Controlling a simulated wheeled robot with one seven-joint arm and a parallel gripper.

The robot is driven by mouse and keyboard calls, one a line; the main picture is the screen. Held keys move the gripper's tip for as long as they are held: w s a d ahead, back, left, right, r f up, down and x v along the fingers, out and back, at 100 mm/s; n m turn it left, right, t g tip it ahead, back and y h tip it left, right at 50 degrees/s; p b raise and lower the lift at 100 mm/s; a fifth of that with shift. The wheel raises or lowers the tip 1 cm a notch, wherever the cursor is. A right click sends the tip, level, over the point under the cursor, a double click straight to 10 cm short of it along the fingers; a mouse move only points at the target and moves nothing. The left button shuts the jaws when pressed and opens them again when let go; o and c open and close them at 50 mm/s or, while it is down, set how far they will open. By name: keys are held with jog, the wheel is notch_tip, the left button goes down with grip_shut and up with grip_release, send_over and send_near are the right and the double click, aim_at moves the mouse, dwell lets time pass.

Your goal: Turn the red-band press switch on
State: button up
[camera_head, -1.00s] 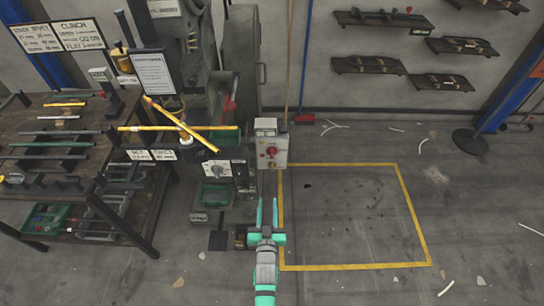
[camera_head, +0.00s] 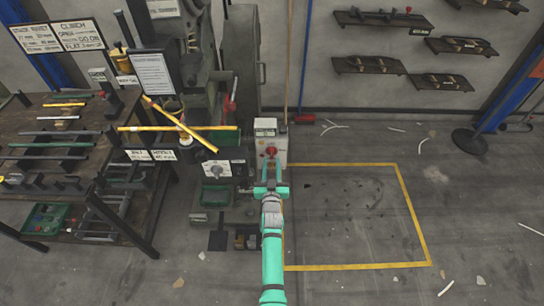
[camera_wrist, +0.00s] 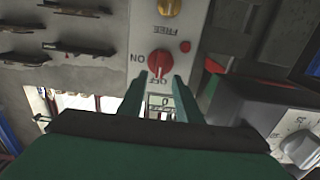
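A light grey switch box (camera_head: 265,130) stands to the right of the dark press (camera_head: 205,60). Its red rotary knob (camera_head: 270,152) shows just ahead of my gripper (camera_head: 271,170). In the wrist view the red knob (camera_wrist: 160,63) has a pale pointer mark, with ON lettering at its left and OFF lettering below, both upside down. My fingers straddle the space just short of the knob; the gripper is open with nothing between the fingers. I cannot tell whether the fingertips touch the knob. I see no clear red band on the press.
The wrist view also shows a yellow knob (camera_wrist: 169,7) and a small red button (camera_wrist: 185,46) on the box. A panel with a grey dial (camera_head: 215,170) is left of my gripper. A cluttered workbench (camera_head: 25,120) stands left.

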aim_at(272, 154)
jog(key=shift+w, duration=2.4)
grip_shut()
